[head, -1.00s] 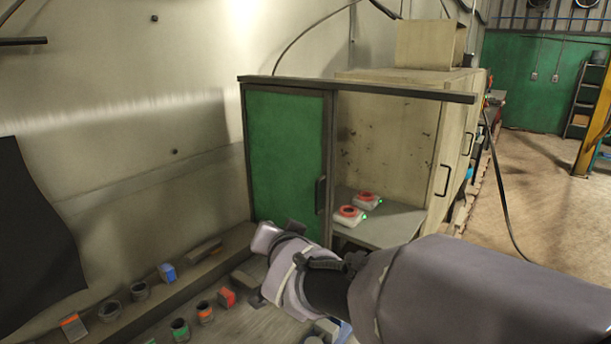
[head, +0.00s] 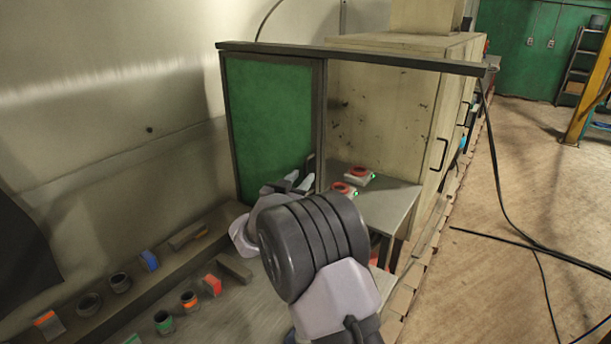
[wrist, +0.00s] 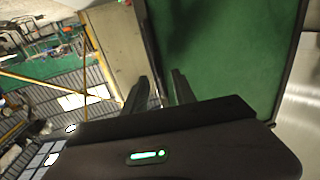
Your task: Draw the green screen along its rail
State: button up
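The green screen (head: 268,125) hangs in a dark frame under the dark rail (head: 350,58), at the rail's left end. To its right the opening is uncovered. My gripper (head: 300,183) is in front of the screen's lower right edge, by its dark handle (head: 310,166). In the wrist view my gripper (wrist: 158,88) has its two dark fingers apart. The green screen (wrist: 225,50) fills the right there, and its dark frame edge runs down towards the gap between the fingers. I cannot tell whether the handle lies between them.
Two red-topped pale devices (head: 358,176) stand on a grey table (head: 392,205) behind the opening. A beige cabinet (head: 405,110) stands to the right. A ledge (head: 70,315) at lower left holds several small parts. Black cables (head: 520,245) cross the floor at right.

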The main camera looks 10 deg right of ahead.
aim_at(305, 174)
jog(key=shift+x, duration=1.8)
grip_shut()
